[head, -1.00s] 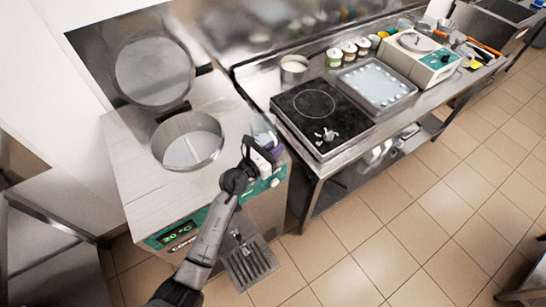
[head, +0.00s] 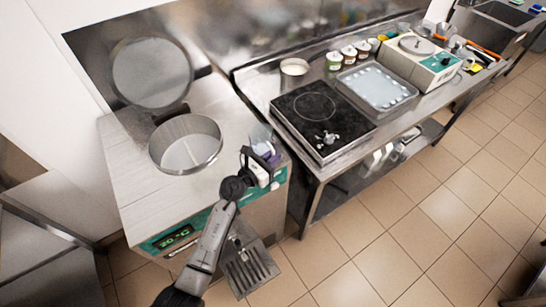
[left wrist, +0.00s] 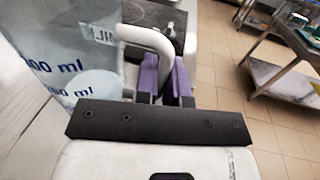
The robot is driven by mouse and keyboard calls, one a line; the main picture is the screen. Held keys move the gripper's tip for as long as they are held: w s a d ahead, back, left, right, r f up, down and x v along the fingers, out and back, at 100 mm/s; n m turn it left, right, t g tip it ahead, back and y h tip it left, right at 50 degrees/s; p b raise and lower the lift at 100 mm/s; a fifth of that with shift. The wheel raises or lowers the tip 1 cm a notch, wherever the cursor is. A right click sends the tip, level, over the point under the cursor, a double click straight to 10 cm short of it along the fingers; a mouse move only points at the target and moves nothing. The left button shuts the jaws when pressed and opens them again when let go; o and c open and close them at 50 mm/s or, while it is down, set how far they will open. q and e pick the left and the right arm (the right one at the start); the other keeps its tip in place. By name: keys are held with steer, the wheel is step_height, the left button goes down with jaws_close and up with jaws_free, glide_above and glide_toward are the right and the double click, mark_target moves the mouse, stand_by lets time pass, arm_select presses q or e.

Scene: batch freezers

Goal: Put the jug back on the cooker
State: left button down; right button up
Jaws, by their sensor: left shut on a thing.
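The jug (head: 261,135) is clear plastic, partly hidden behind my left gripper (head: 268,157) in the head view, at the right edge of the batch freezer. In the left wrist view the jug (left wrist: 62,45) shows large and close, with blue "ml" markings and a pale handle (left wrist: 150,40). The purple fingers of my left gripper (left wrist: 165,80) are shut on this handle. The cooker (head: 318,112) is a black glass hob on the steel counter, right of the jug. Its top looks empty, with knobs at the front. My right gripper is not in view.
The batch freezer has an open round tub (head: 186,143) and a raised lid (head: 150,73). A small white pot (head: 294,68) stands behind the cooker, and a steel tray (head: 376,88) lies right of it. Several jars stand along the back. The tiled floor in front is clear.

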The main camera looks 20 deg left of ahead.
arm_select(q)
steer(key=shift+f, duration=0.2)
steer(key=c, duration=1.2)
jaws_free()
steer(key=shift+r, duration=0.1)
steer(key=shift+r, duration=0.25)
steer(key=v, duration=1.2)
steer(key=shift+p, duration=0.3)
steer(key=shift+a+f, duration=0.1)
